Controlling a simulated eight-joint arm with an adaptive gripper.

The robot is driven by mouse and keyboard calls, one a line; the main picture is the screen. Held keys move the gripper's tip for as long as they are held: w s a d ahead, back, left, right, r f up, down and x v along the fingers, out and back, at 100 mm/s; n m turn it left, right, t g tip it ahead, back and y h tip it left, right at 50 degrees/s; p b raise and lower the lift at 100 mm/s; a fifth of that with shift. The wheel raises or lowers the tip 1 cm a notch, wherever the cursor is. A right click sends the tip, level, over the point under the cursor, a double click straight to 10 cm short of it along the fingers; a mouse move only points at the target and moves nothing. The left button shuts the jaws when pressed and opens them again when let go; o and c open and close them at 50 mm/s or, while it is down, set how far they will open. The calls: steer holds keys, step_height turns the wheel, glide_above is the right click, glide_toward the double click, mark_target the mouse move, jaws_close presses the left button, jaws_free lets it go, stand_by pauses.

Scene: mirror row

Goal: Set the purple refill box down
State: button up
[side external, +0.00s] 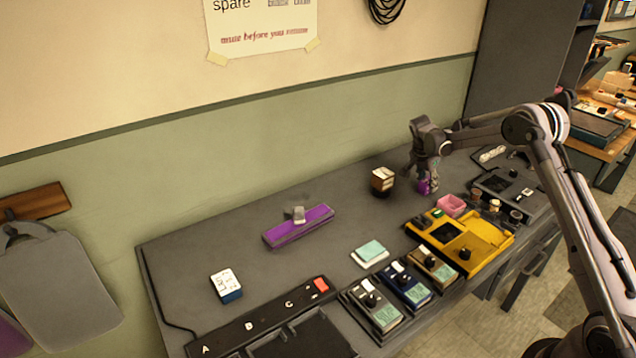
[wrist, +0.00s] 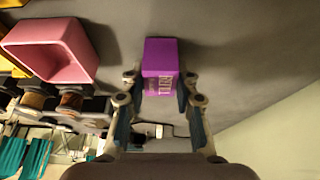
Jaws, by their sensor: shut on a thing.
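The purple refill box (wrist: 160,58) is between the two fingers of my gripper (wrist: 160,100) in the wrist view, with printed lettering on its near face. In the side external view the purple box (side external: 424,186) shows at the lower end of my gripper (side external: 426,178), at the back right of the grey bench (side external: 215,260). My gripper is shut on the box and points down. Fingers partly cover the box, and I cannot tell whether its underside touches the bench.
A pink open bin (side external: 451,205) stands just right of the box, by the yellow unit (side external: 460,240). A long purple case (side external: 298,226) lies farther left. Bare bench lies between them.

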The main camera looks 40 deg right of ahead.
steer(key=shift+f, duration=0.15)
steer(key=o, duration=0.9)
steer(key=shift+o, duration=0.2)
steer(key=s+a+r+n+t, duration=0.1)
steer(key=s+a+r+n, duration=0.1)
steer(key=a+r, duration=0.55)
steer(key=s+a+r+n+t, duration=0.15)
steer(key=a+r, duration=0.25)
steer(key=r, duration=0.6)
steer(key=s+a+r+n+t+y, duration=0.1)
steer(key=s+a+r+n+y, duration=0.1)
steer(key=s+a+r+n, duration=0.4)
steer(key=s+a+f+n+t+y, duration=0.1)
steer(key=s+a+f+n+t, duration=0.1)
steer(key=s+a, duration=0.5)
steer(key=s+a+f+n+t+y, duration=0.1)
steer(key=s+a+f+n, duration=0.3)
steer(key=s, duration=0.5)
steer(key=a+n, duration=0.2)
steer(key=a, duration=0.1)
steer(key=shift+s+a+f+t, duration=0.15)
steer(key=shift+a+f+t, duration=0.1)
steer(key=shift+t, duration=0.1)
